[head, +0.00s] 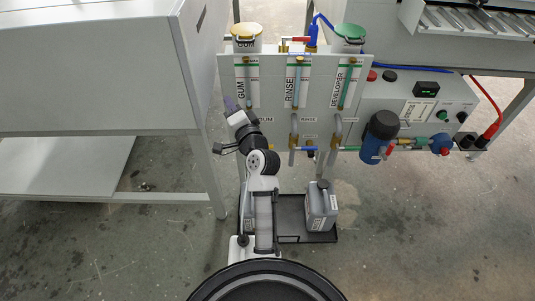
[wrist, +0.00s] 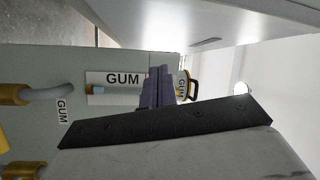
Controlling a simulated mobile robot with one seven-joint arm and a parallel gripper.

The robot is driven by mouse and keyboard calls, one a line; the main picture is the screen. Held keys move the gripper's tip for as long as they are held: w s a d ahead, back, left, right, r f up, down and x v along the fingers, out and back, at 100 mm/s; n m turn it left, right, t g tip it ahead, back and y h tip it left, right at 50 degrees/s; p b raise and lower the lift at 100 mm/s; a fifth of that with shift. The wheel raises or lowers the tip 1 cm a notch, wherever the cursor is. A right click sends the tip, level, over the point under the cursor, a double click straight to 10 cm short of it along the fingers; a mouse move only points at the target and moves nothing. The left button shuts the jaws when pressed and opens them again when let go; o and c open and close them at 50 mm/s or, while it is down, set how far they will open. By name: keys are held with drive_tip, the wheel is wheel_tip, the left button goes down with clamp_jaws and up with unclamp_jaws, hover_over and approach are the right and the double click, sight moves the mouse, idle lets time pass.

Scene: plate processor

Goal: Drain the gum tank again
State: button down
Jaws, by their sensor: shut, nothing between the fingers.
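The gum tank (head: 245,32), with a yellow lid and a GUM label, stands at the upper left of the grey panel. Its GUM sight gauge (head: 247,80) is below it and also shows in the wrist view (wrist: 115,80). My gripper (head: 230,103) has purple fingers and is at the panel's left edge, left of the gauge in the head view. In the wrist view the fingers (wrist: 158,88) are together and empty, overlapping the gauge's right end; I cannot tell whether they touch it. The lower GUM outlet is partly hidden by my arm in the head view.
The developer tank (head: 349,34) has a green lid. A grey canister (head: 321,207) stands in the black tray (head: 290,238); another canister (head: 248,212) is partly behind my arm. A blue filter housing (head: 379,137) is on the right. A large grey cabinet (head: 90,75) stands left.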

drive_tip(key=s+d+f+m+h, duration=0.2)
drive_tip(key=d+f+m+h, duration=0.1)
drive_tip(key=f+m, duration=0.65)
drive_tip(key=s+d+f+m+h, duration=0.2)
drive_tip(key=d+f+m+h, duration=0.15)
drive_tip(key=f+m, duration=0.55)
drive_tip(key=s+d+f+m+h, duration=0.2)
drive_tip(key=d+f+m, duration=0.2)
drive_tip(key=f+m, duration=0.45)
drive_tip(key=w+f+n+b, duration=0.1)
drive_tip(key=w+f+b, duration=0.15)
drive_tip(key=w, duration=0.65)
drive_tip(key=r+p, duration=0.2)
drive_tip(key=p, duration=0.1)
drive_tip(key=r+p, duration=0.1)
drive_tip(key=p, duration=0.1)
drive_tip(key=shift+a+r+g, duration=0.2)
drive_tip(key=shift+a+g, duration=0.15)
drive_tip(key=shift+g, duration=0.05)
drive_tip(key=shift+s, duration=0.1)
